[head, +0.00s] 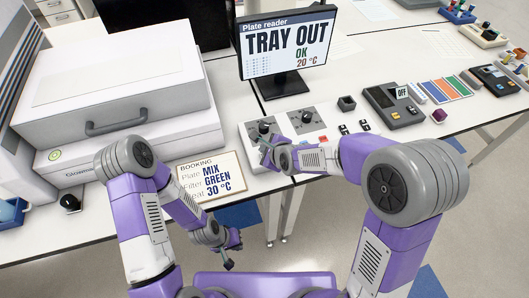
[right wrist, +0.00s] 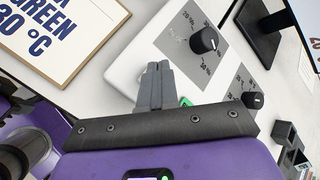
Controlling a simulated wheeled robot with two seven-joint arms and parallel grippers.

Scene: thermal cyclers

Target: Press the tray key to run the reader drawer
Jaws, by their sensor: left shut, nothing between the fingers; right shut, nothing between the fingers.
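The white plate reader (head: 125,85) stands at the left with its grey handle facing front; I cannot make out an open drawer. Its screen (head: 285,40) reads "TRAY OUT", "OK", "20 °C". The white control box (head: 255,133) has two black dials and a red key (head: 322,139). A green key (right wrist: 186,102) on the box shows partly behind my right gripper in the wrist view. My right gripper (head: 263,150) is shut and empty, its tips (right wrist: 158,68) over the box's front left part; contact cannot be told. My left gripper (head: 228,264) is shut and empty, low before the bench.
A booking card (head: 211,176) reading "MIX", "GREEN", "30 °C" lies left of the box. Open floor lies before the bench.

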